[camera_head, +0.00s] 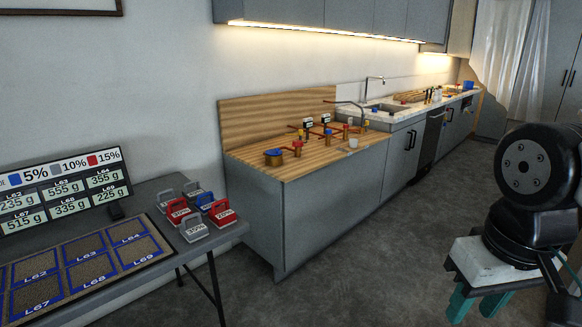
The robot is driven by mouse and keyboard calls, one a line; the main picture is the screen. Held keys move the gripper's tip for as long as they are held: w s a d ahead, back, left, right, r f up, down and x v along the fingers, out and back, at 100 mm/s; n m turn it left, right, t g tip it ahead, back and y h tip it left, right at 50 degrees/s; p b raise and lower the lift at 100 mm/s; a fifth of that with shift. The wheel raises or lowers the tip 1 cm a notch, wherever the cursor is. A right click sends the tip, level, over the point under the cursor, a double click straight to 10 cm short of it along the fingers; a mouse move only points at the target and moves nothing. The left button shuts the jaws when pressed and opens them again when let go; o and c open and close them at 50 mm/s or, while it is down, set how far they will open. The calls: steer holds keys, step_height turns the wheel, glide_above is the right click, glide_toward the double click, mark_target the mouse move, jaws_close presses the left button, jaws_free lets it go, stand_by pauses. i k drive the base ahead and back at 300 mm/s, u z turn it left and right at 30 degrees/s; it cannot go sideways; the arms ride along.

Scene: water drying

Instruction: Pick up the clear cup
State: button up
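A small, pale, see-through cup (353,144) stands near the front right edge of the wooden counter (262,166). It looks like the clear cup, but it is too small to make out in detail. My gripper (478,306) is at the lower right, with a pale body and two teal fingers pointing down. The fingers are apart and nothing shows between them. My gripper is well to the right of the cup and nearer the camera, not touching it.
Red pipes with brass valves (319,135) stand on the counter behind and left of the cup. A blue-topped brass pot (273,157) is farther left. A sink (386,109) lies beyond. A table (172,239) with several weights is at left. The grey floor (360,265) between is clear.

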mark_target(354, 143)
steer(key=z, duration=0.15)
steer(key=i, duration=2)
steer(key=z, duration=0.05)
